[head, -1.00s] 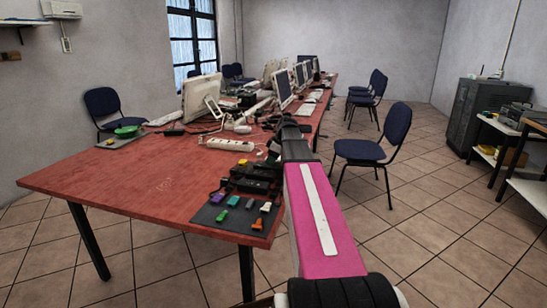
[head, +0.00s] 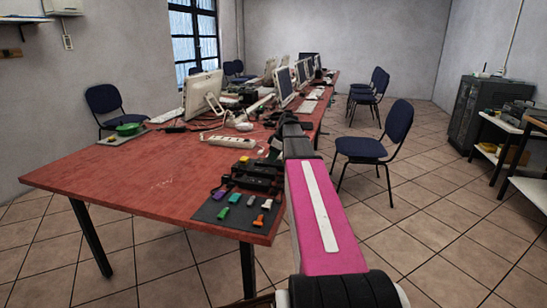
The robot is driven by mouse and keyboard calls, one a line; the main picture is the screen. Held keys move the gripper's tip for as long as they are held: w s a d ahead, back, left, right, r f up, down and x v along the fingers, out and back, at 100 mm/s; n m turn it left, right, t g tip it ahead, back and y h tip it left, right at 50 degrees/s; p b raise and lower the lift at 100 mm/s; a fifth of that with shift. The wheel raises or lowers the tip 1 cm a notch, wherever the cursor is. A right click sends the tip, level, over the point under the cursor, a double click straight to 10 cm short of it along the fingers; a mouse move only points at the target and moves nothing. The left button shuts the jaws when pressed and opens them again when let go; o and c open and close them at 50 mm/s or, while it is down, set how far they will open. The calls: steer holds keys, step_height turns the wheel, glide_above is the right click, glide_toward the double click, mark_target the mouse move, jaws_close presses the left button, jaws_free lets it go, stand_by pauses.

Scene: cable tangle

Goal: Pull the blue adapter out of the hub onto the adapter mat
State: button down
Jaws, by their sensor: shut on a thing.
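The adapter mat (head: 209,215) is a dark sheet at the near right corner of the red table, with several small coloured adapters on it. A black block, apparently the hub (head: 262,171), lies just behind the mat. My arm reaches along the table's right edge. My gripper (head: 273,150) is small and dark above the table, behind the black block and away from the mat. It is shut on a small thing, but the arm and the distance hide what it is. I cannot make out the blue adapter for certain.
A white power strip (head: 230,141) and tangled cables lie behind the gripper. Monitors line the table further back. The table's left front is clear. A blue chair (head: 363,147) stands right of the arm.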

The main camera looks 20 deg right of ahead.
steer(key=shift+r, duration=0.2)
steer(key=shift+r, duration=1.2)
